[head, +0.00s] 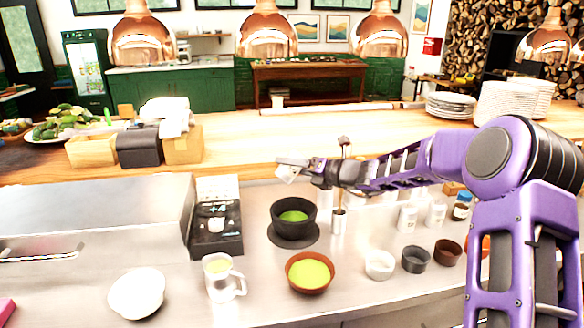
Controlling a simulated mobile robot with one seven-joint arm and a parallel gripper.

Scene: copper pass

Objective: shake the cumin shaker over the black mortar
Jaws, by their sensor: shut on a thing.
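A black bowl (293,232), which looks like the mortar, stands on a dark round mat (312,240) with green stuff inside. My gripper (308,168) is above it and shut on a small whitish thing (288,174). This thing is held tilted, its far end pointing left and down, apart from the bowl. It may be the cumin shaker; no label can be read.
A metal canister (339,224) with upright utensils stands right of the bowl, close under my arm. White shakers (407,218) and a blue-lidded jar (461,207) stand further right. In front are an orange bowl (309,287) and a white mug (224,289).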

